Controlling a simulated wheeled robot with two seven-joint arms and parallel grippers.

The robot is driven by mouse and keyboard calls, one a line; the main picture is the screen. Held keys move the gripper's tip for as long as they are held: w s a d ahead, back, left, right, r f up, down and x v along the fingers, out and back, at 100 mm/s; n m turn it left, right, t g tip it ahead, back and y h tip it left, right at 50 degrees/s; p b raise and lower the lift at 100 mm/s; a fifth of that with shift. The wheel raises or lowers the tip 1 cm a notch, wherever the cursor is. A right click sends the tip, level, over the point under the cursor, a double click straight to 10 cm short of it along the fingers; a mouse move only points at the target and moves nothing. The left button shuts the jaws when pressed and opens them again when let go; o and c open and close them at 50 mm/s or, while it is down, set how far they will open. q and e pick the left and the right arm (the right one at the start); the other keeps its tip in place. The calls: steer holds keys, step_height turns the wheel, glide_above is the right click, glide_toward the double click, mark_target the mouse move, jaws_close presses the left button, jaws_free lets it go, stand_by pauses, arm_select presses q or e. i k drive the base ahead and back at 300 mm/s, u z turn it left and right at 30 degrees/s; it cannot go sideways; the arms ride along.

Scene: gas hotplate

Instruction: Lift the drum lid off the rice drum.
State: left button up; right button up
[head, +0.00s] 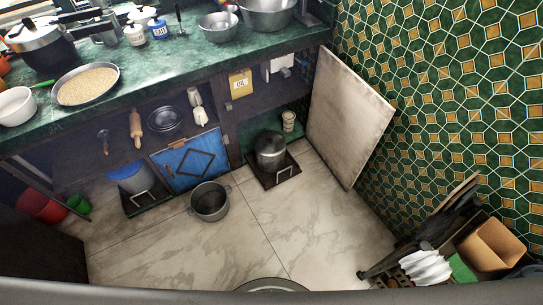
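Two lidded drum-like vessels stand low under the counter, and I cannot tell for sure which is the rice drum. One is a grey metal drum (270,158) with its lid (270,141) on top, standing on a dark low tray at the middle. Neither of my grippers shows in the head view, and nothing is touching either vessel.
An open grey pot (209,212) stands on the tiled floor (260,235). A blue door panel (189,163) is between the drums. A pale board (347,118) leans at the right. Baskets and utensils (440,265) crowd the lower right. The middle floor is mostly clear.

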mark_target(269, 144)
steer(key=u, duration=0.1)
steer(key=i, duration=0.85)
steer(key=z, duration=0.6)
steer(key=i, duration=0.85)
steer(key=z, duration=0.55)
